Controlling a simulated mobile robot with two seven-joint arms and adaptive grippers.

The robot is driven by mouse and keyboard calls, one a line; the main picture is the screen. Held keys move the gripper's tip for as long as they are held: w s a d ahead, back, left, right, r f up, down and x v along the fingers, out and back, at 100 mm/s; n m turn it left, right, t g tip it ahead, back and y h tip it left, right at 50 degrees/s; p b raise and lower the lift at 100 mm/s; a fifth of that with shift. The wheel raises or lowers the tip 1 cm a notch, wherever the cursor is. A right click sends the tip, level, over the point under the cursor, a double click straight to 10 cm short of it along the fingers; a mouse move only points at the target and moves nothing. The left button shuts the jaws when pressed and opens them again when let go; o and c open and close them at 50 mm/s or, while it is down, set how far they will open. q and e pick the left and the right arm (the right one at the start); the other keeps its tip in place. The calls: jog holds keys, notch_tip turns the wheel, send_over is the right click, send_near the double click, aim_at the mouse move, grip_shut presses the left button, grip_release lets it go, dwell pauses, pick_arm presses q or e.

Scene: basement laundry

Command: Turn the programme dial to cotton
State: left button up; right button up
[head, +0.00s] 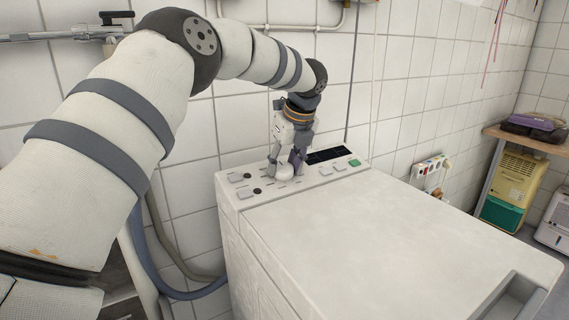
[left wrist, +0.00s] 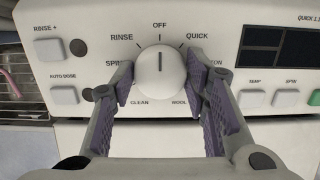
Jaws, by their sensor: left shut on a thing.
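The programme dial (left wrist: 160,74) is a round white knob in the left wrist view. Its dark pointer line points straight up at OFF. QUICK is to the upper right, and a label ending in "TON" (left wrist: 215,63) shows at the right, partly covered by a finger. RINSE, CLEAN and WOOL also show around it. My left gripper (left wrist: 160,84) is shut on the dial, one purple-padded finger on each side. In the head view my left gripper (head: 287,165) reaches down to the control panel (head: 243,190), and the dial is mostly hidden. My right gripper is not in view.
The white washing machine (head: 370,230) has a clear flat top. Several buttons and a dark display (head: 327,155) sit beside the dial. A tiled wall stands close behind.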

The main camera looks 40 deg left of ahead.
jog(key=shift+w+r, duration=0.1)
pick_arm(q)
jog(key=m+p, duration=0.1)
jog(key=m, duration=0.2)
jog(key=shift+r, duration=0.1)
jog(key=m, duration=0.4)
jog(key=shift+t, duration=0.4)
jog(key=m, duration=0.4)
jog(key=shift+f+m+h, duration=0.2)
jog(key=shift+m+h, duration=0.1)
jog(key=shift+h, duration=0.1)
jog(key=shift+m, duration=2.1)
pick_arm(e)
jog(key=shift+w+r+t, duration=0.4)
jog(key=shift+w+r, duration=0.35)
pick_arm(q)
jog(key=o, duration=1.1)
